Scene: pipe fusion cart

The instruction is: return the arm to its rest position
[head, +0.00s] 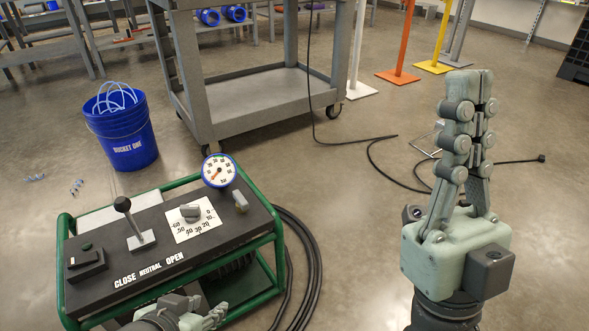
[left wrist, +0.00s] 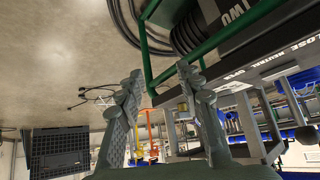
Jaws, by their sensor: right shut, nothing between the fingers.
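My right gripper (head: 472,85) stands upright at the right of the head view. Its fingers are closed together, with nothing between them. It is above open floor, apart from the cart and the control unit. My left gripper (head: 214,318) shows only in part at the bottom edge of the head view, in front of the control unit (head: 150,262). In the left wrist view its two fingers (left wrist: 160,72) are spread apart, with nothing held between them. The green frame (left wrist: 147,55) of the unit shows close beyond the fingers; whether they touch it I cannot tell.
The control unit carries a lever (head: 131,220), a dial knob (head: 190,211) and a gauge (head: 219,171). A blue bucket (head: 122,140) and a grey cart (head: 250,95) stand behind it. Black hoses (head: 308,250) lie beside the unit, and a cable (head: 372,143) crosses the floor behind my right gripper.

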